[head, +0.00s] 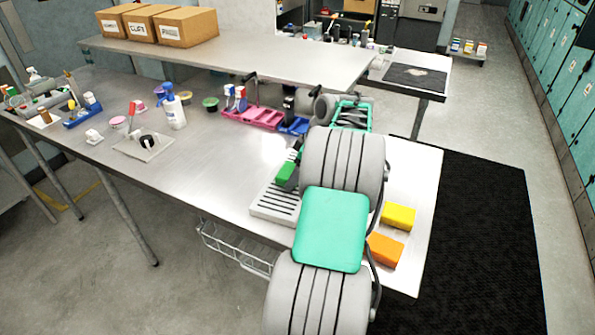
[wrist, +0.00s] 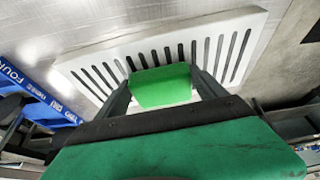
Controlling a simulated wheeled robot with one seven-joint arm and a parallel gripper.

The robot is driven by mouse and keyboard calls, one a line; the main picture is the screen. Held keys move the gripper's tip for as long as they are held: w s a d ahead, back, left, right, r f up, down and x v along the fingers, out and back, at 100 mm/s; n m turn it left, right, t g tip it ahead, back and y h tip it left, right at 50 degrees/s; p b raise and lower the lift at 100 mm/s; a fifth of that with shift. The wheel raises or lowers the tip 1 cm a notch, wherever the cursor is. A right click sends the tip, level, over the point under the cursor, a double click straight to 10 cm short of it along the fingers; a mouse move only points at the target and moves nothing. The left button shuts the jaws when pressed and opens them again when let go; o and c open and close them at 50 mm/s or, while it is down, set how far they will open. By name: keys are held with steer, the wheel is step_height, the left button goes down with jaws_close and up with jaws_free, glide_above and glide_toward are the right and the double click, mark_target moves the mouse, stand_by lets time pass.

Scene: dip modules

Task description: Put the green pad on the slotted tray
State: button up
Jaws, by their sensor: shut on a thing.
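The green pad (wrist: 163,86) is a small bright green block held between the two fingers of my gripper (wrist: 165,82) in the wrist view. In the head view the green pad (head: 285,172) shows beside my arm, over the slotted tray. The slotted tray (head: 268,205) is light grey with dark slots and lies on the metal table. In the wrist view the slotted tray (wrist: 248,30) spreads behind the pad. I cannot tell whether the pad touches the tray. My arm hides the tray's right part in the head view.
A yellow block (head: 398,216) and an orange block (head: 385,250) lie on the table right of my arm. A pink tray (head: 250,117), blue bin (head: 294,125) and green crate (head: 352,113) stand behind. A spray bottle (head: 173,108) stands left. The table's middle is clear.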

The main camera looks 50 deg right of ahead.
steer(key=shift+f, duration=0.1)
steer(key=shift+f, duration=0.15)
steer(key=o, duration=1.1)
